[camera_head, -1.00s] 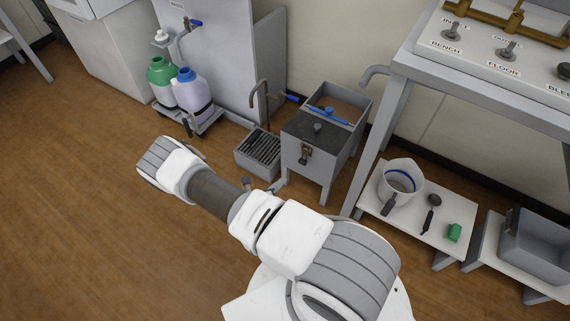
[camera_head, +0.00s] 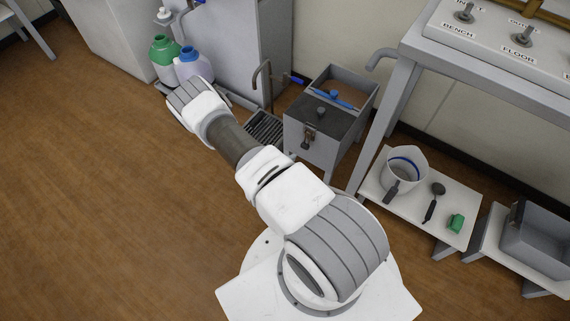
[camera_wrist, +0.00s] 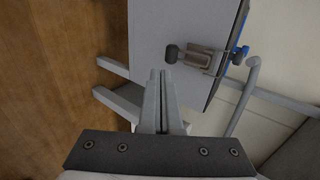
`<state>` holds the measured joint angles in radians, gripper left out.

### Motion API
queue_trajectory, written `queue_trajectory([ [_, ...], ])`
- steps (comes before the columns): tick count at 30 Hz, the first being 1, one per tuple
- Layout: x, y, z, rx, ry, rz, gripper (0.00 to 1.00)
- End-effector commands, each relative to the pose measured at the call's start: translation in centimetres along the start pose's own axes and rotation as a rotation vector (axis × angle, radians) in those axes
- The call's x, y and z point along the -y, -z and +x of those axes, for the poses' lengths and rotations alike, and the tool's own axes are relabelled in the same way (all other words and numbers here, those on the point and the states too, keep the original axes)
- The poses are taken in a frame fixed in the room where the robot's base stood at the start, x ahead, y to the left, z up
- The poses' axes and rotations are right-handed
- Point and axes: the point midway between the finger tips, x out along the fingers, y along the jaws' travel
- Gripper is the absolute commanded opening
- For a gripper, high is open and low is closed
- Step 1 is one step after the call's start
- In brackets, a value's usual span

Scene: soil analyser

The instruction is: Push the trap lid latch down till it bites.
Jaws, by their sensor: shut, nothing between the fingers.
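The trap is a grey box on legs (camera_head: 309,152) with a dark lid (camera_head: 327,118). Its latch (camera_head: 309,138) is on the front face and also shows in the wrist view (camera_wrist: 197,56), turned sideways, with a dark round knob at its left end and a wire loop toward the lid edge. In the wrist view my gripper (camera_wrist: 158,73) is shut and empty. Its fingertips appear just below the latch knob in the picture; the gap in depth is unclear, and I see no contact. In the head view my gripper is hidden behind my arm.
A grated drain box (camera_head: 265,130) and bent pipe stand left of the trap, with green-capped and blue-capped bottles (camera_head: 192,66) beyond. A bench leg (camera_head: 377,140) stands close on the right. A low shelf (camera_head: 440,223) holds a jug (camera_head: 404,170). Floor at left is clear.

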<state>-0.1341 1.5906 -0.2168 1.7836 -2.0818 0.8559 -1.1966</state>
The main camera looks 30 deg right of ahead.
Motion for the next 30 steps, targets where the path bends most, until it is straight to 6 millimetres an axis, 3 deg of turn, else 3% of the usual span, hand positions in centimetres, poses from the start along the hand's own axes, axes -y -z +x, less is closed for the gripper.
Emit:
queue_trajectory([
  [3, -0.4, 0.1, 2.8, -0.003, -0.001, 0.003, 0.0],
  [10, 1.3, 0.0, 5.7, -0.001, 0.001, 0.003, 0.0],
  [30, 1.8, 0.6, 6.4, -0.001, 0.0, 0.0, 0.0],
])
